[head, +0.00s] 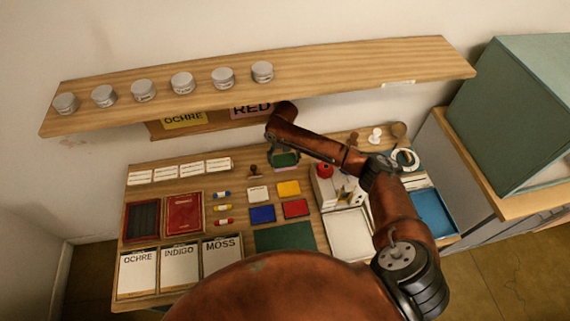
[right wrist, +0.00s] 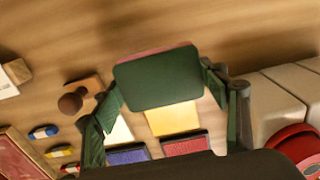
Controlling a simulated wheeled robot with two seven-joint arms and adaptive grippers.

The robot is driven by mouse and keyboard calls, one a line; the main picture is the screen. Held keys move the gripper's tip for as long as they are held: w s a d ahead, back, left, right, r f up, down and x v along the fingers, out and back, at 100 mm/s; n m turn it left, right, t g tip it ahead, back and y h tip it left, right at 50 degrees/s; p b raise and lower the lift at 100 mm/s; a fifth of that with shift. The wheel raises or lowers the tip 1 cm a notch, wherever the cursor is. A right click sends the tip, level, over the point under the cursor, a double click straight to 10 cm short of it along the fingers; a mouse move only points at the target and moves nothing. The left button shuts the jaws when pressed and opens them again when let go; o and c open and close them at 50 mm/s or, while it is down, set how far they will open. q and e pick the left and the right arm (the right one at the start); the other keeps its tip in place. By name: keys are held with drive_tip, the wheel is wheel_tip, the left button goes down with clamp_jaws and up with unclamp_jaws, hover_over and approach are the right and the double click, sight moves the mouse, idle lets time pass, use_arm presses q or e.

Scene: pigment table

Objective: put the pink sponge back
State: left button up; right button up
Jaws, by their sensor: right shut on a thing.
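The pink sponge (head: 285,161) has a dark green face and a thin pink edge. In the right wrist view the green face of the sponge (right wrist: 158,78) fills the space between the fingers, with pink showing along its far edge. My right gripper (head: 284,151) is shut on it, over the back part of the wooden table, right of a small dark stamp (head: 253,171). Its fingers (right wrist: 160,92) grip two opposite sides of the sponge. I cannot tell whether its underside touches the table. My left gripper is not in view.
A wall shelf (head: 330,66) with several grey jars hangs above the back. Yellow, blue and red pads (head: 289,188) lie in front of the sponge. A red-topped item (head: 324,171) and white containers stand to the right. A green mat (head: 285,237) lies nearer the front.

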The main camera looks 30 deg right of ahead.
sight(285, 159)
drive_tip(key=shift+w+d+f, duration=0.1)
drive_tip(key=shift+w+f, duration=0.05)
drive_tip(key=shift+f, duration=1.7)
drive_tip(key=shift+f, duration=0.1)
drive_tip(key=o, duration=1.2)
wheel_tip(285, 159, up, 8)
drive_tip(key=shift+f, duration=0.1)
